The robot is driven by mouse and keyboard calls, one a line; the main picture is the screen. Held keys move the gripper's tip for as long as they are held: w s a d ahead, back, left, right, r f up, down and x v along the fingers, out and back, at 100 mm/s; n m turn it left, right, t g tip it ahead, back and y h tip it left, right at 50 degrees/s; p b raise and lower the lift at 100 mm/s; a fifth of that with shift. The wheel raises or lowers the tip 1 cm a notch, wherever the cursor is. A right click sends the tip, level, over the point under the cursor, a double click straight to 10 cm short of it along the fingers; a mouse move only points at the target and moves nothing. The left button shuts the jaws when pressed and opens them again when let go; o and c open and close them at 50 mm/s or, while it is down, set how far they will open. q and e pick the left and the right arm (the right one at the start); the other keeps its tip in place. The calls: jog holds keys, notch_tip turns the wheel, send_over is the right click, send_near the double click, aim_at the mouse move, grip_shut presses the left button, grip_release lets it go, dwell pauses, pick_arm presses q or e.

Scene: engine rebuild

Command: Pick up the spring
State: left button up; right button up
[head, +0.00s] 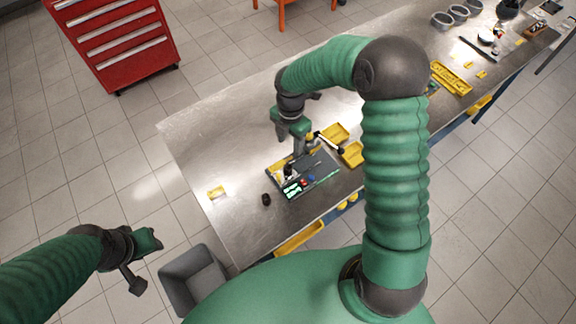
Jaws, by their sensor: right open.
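My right gripper (304,152) is over the dark tray (325,181) on the metal workbench, with its jaws apart and pointing down. The tray holds several small parts, among them red and blue pieces and a light-green patterned piece (292,189). I cannot pick out the spring for certain; it is too small to tell or hidden by the gripper. Whether the fingers touch anything in the tray is unclear. My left gripper (140,262) is at the lower left, off the bench above the floor; its jaw state is not clear.
Yellow bins (336,134) stand just behind the tray. A grey bin (192,282) is on the floor. A red tool cabinet (112,45) stands back left.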

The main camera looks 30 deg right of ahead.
jog(key=p, duration=0.2)
send_over(287, 167)
notch_tip(287, 167, down, 8)
jog(key=f+p, duration=0.1)
jog(key=f, duration=0.2)
jog(key=s+f+p, duration=0.1)
jog(key=f, duration=0.1)
jog(key=shift+s+a+f+p, duration=0.1)
jog(key=shift+a+f+p, duration=0.2)
jog(key=shift+a+f, duration=0.1)
jog(key=shift+d+f, duration=0.15)
jog(key=shift+f, duration=0.1)
jog(key=shift+d+f, duration=0.1)
jog(key=shift+d, duration=0.1)
jog(key=c, duration=0.4)
jog(key=shift+a, duration=0.15)
grip_shut()
